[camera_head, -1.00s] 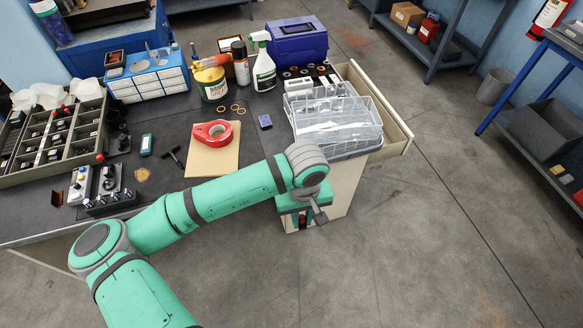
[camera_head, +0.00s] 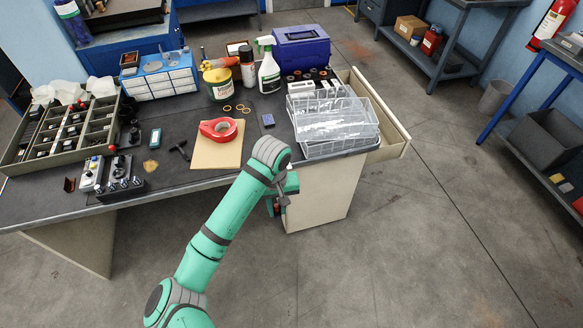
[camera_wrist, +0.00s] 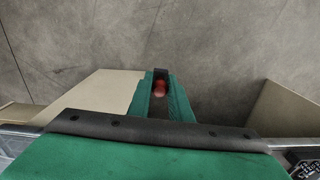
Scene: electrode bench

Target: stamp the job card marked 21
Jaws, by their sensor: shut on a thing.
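My gripper (camera_head: 277,205) hangs low in front of the bench's front edge, left of the cream end panel, over the floor. In the wrist view its fingers (camera_wrist: 161,92) are shut on a small red and black thing (camera_wrist: 160,88). Most of that thing is hidden, and I cannot tell whether it is a stamp. No card with a readable 21 shows.
A spray bottle (camera_head: 268,72), a tin (camera_head: 219,84) and a blue box (camera_head: 301,46) stand behind. A sectioned tray (camera_head: 62,140) is at left. Floor in front is clear.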

